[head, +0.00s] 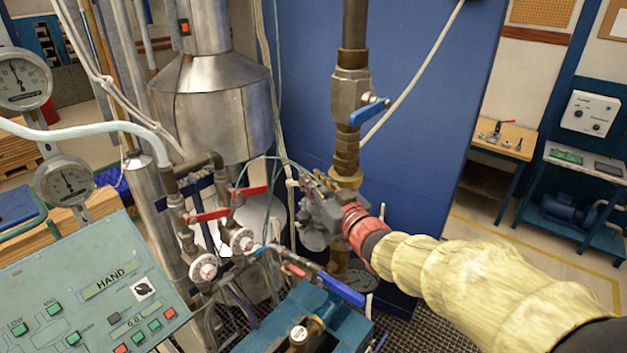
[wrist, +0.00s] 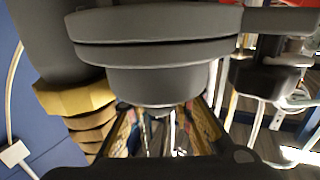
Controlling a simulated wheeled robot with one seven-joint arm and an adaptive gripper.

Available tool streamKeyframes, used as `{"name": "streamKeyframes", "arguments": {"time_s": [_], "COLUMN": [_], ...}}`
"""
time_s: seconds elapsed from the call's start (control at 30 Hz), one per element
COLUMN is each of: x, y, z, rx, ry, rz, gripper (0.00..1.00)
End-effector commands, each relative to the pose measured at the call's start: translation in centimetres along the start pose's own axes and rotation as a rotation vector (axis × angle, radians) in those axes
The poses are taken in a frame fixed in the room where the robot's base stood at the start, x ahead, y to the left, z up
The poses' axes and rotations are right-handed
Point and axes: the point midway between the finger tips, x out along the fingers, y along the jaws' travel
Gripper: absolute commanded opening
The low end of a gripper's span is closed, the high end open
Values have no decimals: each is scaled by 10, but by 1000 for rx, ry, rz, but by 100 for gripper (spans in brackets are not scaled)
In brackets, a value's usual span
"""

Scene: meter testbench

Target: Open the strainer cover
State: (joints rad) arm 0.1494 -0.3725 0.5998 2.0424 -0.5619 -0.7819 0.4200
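In the wrist view a grey stepped round part (wrist: 155,55), which looks like the strainer cover, fills the upper middle. It has a wide rim and a narrower boss below. My gripper (wrist: 155,125) is close to it, its fingers on either side below the boss. The fingertips are partly hidden, so I cannot tell if they touch it. In the head view my gripper (head: 318,190) is beside the vertical brass pipe (head: 345,162), below the blue-handled valve (head: 350,95). There my gripper hides most of the strainer.
A brass nut (wrist: 75,97) is left of the cover. Red-handled valves (head: 207,216) and a blue lever (head: 341,290) sit left of and below my gripper. A control panel (head: 95,290) fills the lower left. A blue wall (head: 430,120) stands behind the pipe.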

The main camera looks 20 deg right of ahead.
Motion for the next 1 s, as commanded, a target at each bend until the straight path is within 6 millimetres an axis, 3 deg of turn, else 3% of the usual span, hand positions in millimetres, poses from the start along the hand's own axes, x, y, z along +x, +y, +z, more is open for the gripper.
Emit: {"name": "streamKeyframes", "arguments": {"time_s": [0.37, 1.0], "x": [0, 0], "y": [0, 0], "z": [0, 0], "rx": [0, 0], "ry": [0, -1], "rz": [0, 0], "gripper": [0, 0]}}
